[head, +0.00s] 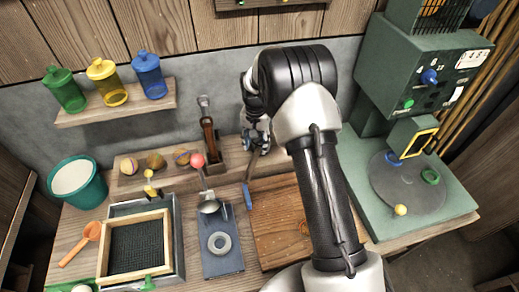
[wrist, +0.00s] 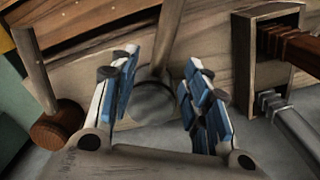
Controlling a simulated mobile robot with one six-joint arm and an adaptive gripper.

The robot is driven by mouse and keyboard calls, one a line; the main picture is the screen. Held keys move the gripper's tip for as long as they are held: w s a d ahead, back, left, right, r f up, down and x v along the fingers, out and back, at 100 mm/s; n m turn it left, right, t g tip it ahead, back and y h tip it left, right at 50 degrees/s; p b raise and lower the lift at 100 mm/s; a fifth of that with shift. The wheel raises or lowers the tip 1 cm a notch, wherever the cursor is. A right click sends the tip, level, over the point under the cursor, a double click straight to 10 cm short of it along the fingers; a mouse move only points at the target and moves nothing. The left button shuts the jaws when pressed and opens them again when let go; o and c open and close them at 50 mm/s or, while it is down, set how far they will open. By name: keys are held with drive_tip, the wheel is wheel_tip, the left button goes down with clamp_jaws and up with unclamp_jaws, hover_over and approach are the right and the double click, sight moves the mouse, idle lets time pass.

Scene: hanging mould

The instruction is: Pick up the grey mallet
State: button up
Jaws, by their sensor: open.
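My gripper (wrist: 155,88) is open, with one blue-padded finger on each side of the grey mallet (wrist: 155,103). The mallet's round grey head shows between the fingers in the wrist view, and its wooden handle runs up out of the picture. I cannot tell whether the fingers touch it. In the head view my gripper (head: 257,142) is at the back of the bench, right of the wooden tool holder (head: 215,168). I cannot make out the grey mallet there; my arm and gripper cover that area.
A brown mallet (wrist: 58,127) is left of my gripper in the wrist view. The holder (wrist: 243,75), with a brown handle and a metal tool, is close on the right. A wooden board (head: 281,212) lies in front; a green machine (head: 425,182) stands right.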

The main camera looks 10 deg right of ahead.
sight(256, 152)
drive_tip(key=f+b, duration=0.1)
drive_tip(key=f, duration=0.3)
drive_tip(key=f+b, duration=0.1)
drive_tip(key=f, duration=0.2)
drive_tip(key=shift+w+f+b, duration=0.2)
drive_tip(key=shift+f+b, duration=0.15)
drive_tip(key=shift+b, duration=0.05)
drive_tip(key=shift+r, duration=0.1)
clamp_jaws()
